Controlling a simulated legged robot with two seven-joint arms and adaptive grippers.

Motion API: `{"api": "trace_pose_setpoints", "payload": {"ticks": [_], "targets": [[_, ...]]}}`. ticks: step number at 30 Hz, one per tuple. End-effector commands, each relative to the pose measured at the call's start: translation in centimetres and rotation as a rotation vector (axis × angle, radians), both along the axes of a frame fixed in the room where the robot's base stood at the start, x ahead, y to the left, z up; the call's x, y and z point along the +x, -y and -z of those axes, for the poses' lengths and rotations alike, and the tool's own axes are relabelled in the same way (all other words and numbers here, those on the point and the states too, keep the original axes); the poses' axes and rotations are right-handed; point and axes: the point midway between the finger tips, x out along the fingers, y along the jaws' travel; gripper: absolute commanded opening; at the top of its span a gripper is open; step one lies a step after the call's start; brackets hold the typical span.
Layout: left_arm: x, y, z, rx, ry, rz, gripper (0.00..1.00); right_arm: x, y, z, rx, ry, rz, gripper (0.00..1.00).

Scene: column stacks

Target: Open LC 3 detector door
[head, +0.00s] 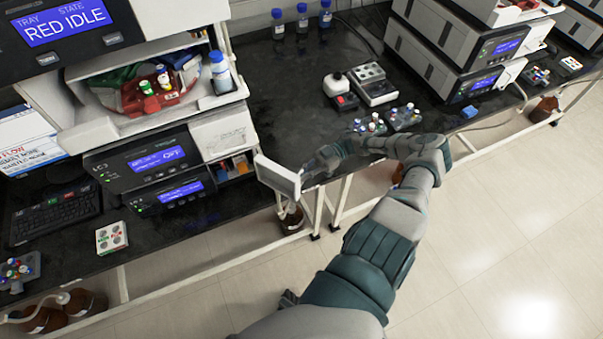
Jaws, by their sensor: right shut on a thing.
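The instrument stack at the left has a lower module (150,160) with blue displays, one reading OFF. At its right end, a pale door panel (278,178) stands out from the front, swung open at an angle. Behind it an open compartment (232,168) shows small coloured items. My right gripper (312,168) is at the door's right edge and is shut on it; the fingertips are small and partly hidden. My right arm reaches up from the bottom of the view. My left gripper is not in view. I cannot read the stack's number clearly.
The dark bench (290,90) is clear behind the door. A white bottle device (337,85), a grey device (372,83) and vial racks (404,117) stand to the right. Brown bottles (291,218) sit below the bench edge. Another instrument stack (440,60) stands at the upper right.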

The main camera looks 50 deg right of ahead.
Motion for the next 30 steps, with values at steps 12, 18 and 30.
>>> {"api": "trace_pose_setpoints", "payload": {"ticks": [12, 18, 30], "targets": [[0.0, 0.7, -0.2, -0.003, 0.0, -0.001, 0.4, 0.6, 0.7, -0.5, 0.009, 0.014, 0.011, 0.0], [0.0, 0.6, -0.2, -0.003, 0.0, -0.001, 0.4, 0.5, 0.5, -0.4, 0.006, 0.012, 0.011, 0.34], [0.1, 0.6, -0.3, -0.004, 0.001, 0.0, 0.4, 0.1, 2.0, -0.3, 0.008, 0.013, 0.01, 0.34]]}}
